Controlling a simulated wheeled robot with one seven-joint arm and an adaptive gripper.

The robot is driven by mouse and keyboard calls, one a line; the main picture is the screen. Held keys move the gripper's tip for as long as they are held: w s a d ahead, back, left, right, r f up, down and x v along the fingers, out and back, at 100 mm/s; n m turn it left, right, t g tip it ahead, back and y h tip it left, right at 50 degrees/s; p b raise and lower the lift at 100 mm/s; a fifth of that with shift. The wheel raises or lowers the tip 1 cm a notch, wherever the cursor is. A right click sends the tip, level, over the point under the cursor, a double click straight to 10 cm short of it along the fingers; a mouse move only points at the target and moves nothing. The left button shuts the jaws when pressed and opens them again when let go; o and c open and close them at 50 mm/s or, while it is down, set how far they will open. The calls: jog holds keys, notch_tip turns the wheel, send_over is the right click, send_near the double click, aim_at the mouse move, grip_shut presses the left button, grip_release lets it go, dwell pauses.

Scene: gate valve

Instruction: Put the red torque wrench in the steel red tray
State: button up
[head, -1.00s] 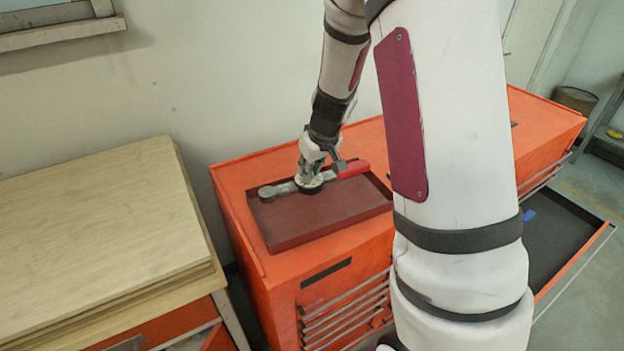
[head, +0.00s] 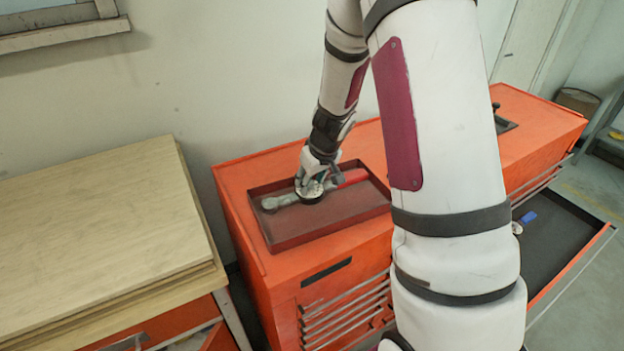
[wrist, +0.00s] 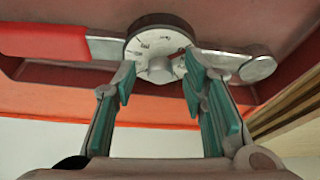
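The red torque wrench (head: 350,178), with a red handle, steel shaft and round dial, lies inside the steel red tray (head: 290,238), a shallow dark red tray on the orange cabinet. My gripper (head: 313,190) is over the dial at the wrench's middle. In the wrist view, the fingers of my gripper (wrist: 159,72) stand apart at either side of the dial's central knob. Gaps show between their green pads and the knob. The wrench's dial (wrist: 160,42) faces the camera, with the handle (wrist: 42,42) to the left. The fingertips partly cover the dial's edge.
The orange cabinet's top (head: 240,180) has narrow free margins around the tray. My arm hides its middle. An open drawer (head: 555,238) juts out at the right with a blue item in it. A wooden-topped bench (head: 90,220) stands at the left, with the wall behind.

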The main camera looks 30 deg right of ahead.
jog(key=shift+r, duration=0.15)
jog(key=v, duration=1.1)
jog(key=s+a+r+y, duration=0.1)
jog(key=s+a+r, duration=0.8)
jog(key=r, duration=0.2)
jog(key=s+a+r, duration=0.2)
jog(key=s, duration=0.5)
jog(key=s+a+r+t+h, duration=0.1)
jog(key=s+a+r, duration=0.1)
jog(key=s, duration=0.5)
jog(key=shift+s+r+m, duration=0.25)
jog(key=shift+r+m, duration=0.1)
jog(key=shift+m, duration=0.05)
